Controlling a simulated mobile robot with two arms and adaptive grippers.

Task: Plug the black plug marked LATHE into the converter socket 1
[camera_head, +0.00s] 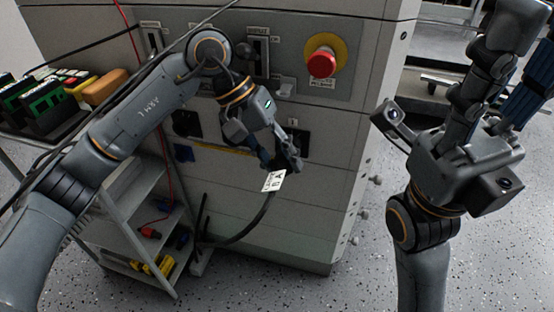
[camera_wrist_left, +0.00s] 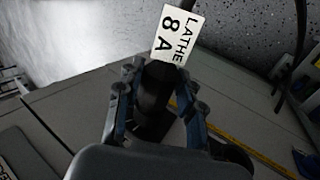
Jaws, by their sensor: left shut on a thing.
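My left gripper (camera_head: 286,164) is shut on the black plug, which shows between its fingers in the left wrist view (camera_wrist_left: 154,92). A white tag reading LATHE 8 A (camera_wrist_left: 180,33) hangs at the plug; it also shows in the head view (camera_head: 273,181). A black cable (camera_head: 262,217) curves down from it. Socket 1 (camera_head: 300,143) is a dark square on the grey cabinet front, just behind and partly hidden by the gripper. I cannot tell whether the plug touches it. My right gripper (camera_head: 522,62) is raised at the right, empty, its fingers apart.
The grey cabinet (camera_head: 300,225) carries a red emergency button (camera_head: 321,62), switches and another dark socket (camera_head: 187,124). A shelf cart (camera_head: 135,195) with coloured plugs stands at left. Green-black devices (camera_head: 40,105) lie above it. Speckled floor is free right of the cabinet.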

